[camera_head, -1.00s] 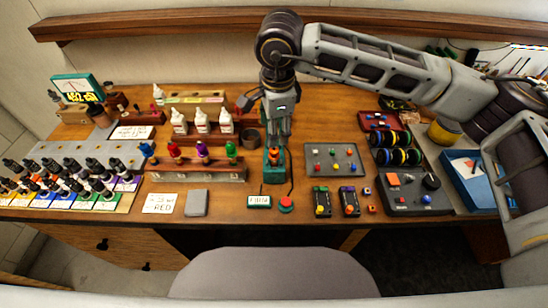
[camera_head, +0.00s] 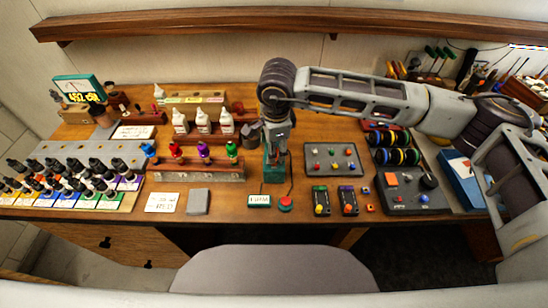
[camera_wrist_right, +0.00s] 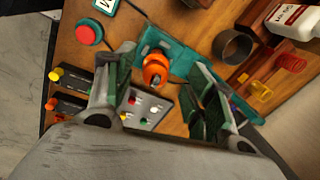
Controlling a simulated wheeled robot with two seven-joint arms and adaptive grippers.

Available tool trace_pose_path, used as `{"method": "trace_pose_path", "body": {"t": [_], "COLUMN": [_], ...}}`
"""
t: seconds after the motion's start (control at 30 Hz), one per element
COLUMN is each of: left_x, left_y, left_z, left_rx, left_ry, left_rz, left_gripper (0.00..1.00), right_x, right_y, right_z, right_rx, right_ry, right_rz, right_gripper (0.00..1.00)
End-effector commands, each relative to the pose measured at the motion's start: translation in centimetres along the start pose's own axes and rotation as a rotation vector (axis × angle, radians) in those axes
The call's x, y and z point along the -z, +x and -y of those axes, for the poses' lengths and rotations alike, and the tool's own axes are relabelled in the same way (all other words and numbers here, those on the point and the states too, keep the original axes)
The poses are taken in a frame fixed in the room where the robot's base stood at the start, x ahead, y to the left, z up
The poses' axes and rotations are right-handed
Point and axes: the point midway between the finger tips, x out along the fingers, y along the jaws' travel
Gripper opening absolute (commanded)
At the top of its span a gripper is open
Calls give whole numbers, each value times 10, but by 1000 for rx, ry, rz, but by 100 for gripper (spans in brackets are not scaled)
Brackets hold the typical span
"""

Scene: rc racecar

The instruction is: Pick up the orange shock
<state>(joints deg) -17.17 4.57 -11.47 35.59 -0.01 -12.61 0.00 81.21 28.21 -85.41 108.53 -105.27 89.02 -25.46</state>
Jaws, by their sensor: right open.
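The orange shock (camera_wrist_right: 155,70) stands in a teal fixture (camera_wrist_right: 178,52), seen from above in the right wrist view. In the head view the fixture (camera_head: 275,173) is at the middle of the bench, and my right gripper hides the shock. My right gripper (camera_head: 277,155) points down over the fixture. In the right wrist view its two fingers (camera_wrist_right: 158,92) are apart, with the shock showing between and slightly beyond them. I cannot tell whether either finger touches it. My left gripper is not in view.
A wooden rack (camera_head: 195,170) with blue, red, purple and green shocks stands left of the fixture. A dark cup (camera_head: 250,137) is close by. A red button (camera_head: 285,203) and a small display (camera_head: 259,201) are in front. A grey tray (camera_head: 332,159) is to the right.

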Motion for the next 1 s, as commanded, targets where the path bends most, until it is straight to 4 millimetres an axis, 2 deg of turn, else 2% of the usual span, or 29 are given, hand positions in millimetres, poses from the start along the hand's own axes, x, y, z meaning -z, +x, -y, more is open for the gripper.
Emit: {"method": "trace_pose_path", "body": {"t": [0.27, 0.7, 1.0], "left_x": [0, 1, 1], "left_y": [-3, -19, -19], "left_z": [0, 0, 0], "left_rx": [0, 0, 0], "left_ry": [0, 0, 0], "left_rz": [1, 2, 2], "left_gripper": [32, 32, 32], "right_x": [1, 4, 4], "right_y": [5, 44, 52], "right_z": [-1, -5, -5], "right_rx": [-1, -1, 0], "right_ry": [0, 1, 1], "right_rz": [0, 0, 0], "right_gripper": [54, 54, 54]}}
